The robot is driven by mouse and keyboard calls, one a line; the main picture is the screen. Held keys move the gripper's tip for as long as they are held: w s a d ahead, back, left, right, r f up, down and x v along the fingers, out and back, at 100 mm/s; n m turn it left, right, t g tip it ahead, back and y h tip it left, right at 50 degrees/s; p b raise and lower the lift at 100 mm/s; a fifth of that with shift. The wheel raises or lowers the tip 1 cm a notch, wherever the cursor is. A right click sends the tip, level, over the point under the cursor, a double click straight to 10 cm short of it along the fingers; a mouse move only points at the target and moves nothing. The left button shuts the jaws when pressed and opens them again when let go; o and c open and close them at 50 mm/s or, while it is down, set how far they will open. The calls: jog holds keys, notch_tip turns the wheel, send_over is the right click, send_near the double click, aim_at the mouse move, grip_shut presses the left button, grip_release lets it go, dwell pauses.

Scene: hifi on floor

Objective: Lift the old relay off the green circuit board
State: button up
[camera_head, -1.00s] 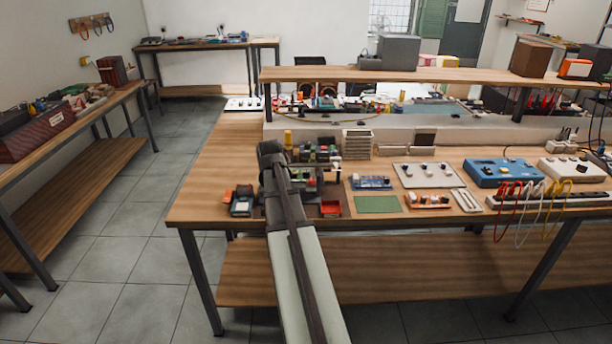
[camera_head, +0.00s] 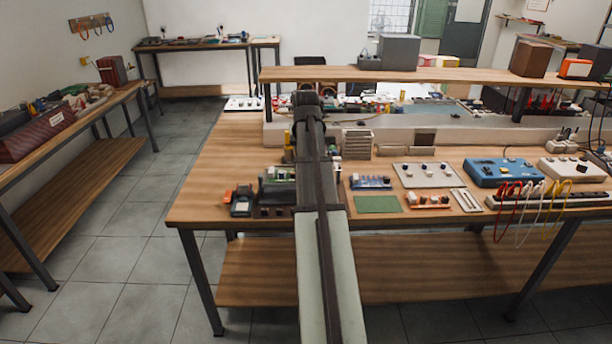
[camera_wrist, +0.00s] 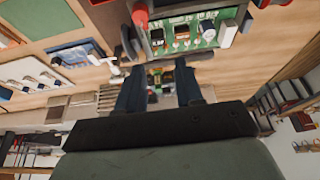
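A green circuit board (camera_wrist: 190,30) shows at the top of the wrist view, with several dark and orange block-like parts on it. I cannot tell which block is the old relay. In the head view, the board (camera_head: 282,173) seems to be the green-edged item just left of my arm, partly hidden. My gripper (camera_wrist: 158,75) is open, its two dark fingers apart with nothing held between them. It points past the board, which lies beyond the fingertips and a little right in the wrist view. In the head view my arm hides the fingers.
A flat green mat (camera_head: 377,204), a blue board (camera_head: 371,183) and a light panel with knobs (camera_head: 428,175) lie to the right on the workbench. A grey vented block (camera_head: 357,142) stands behind. A small dark and orange item (camera_head: 241,200) is at the front left. Bare wood lies further left.

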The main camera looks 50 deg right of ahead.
jog(key=shift+x, duration=4.9)
jog(key=shift+s, duration=0.2)
jog(key=shift+c, duration=0.2)
grip_shut()
notch_tip(320, 180, up, 15)
